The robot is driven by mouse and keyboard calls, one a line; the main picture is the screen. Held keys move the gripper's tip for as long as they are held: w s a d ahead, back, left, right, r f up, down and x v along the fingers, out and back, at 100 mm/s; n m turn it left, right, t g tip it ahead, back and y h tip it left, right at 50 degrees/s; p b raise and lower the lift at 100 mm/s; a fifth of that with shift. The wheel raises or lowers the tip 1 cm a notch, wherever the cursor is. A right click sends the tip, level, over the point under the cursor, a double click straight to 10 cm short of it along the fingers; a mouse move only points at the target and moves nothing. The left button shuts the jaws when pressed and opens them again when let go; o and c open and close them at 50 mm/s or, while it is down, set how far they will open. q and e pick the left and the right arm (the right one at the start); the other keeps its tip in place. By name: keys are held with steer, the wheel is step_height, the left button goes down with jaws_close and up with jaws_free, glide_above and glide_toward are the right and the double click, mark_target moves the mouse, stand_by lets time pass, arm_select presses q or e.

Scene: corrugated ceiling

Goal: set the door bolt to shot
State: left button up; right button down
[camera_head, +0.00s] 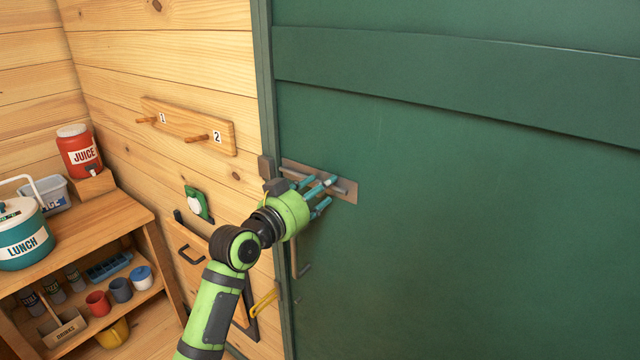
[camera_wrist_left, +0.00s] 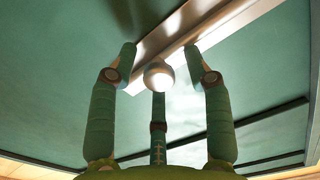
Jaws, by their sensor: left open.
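The door bolt (camera_head: 349,190) is a grey metal plate and bar near the left edge of the green door (camera_head: 460,220). A dark keeper block (camera_head: 266,168) sits on the door frame to its left. My left gripper (camera_head: 325,192) is open at the bolt, its fingers hiding part of the bar. In the left wrist view, a round metal knob (camera_wrist_left: 158,75) stands between the open fingertips (camera_wrist_left: 160,56), with the bolt bar (camera_wrist_left: 205,22) running diagonally behind. Whether the fingers touch the knob I cannot tell. How far the bar reaches toward the keeper is hidden.
A peg rail (camera_head: 185,126) and a green-and-white item (camera_head: 197,203) are on the wooden wall left of the door. A door handle (camera_head: 296,262) is below the bolt. A wooden shelf (camera_head: 95,240) holds a juice jug, lunch cooler and cups at left. The door's right side is clear.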

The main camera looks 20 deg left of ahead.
arm_select(q)
steer(key=shift+w+d, duration=0.1)
steer(key=shift+w, duration=0.1)
jaws_close()
steer(key=a+b, duration=0.1)
steer(key=w+a+b, duration=0.1)
steer(key=a, duration=0.1)
steer(key=shift+w+a+r, duration=0.2)
steer(key=shift+a, duration=0.1)
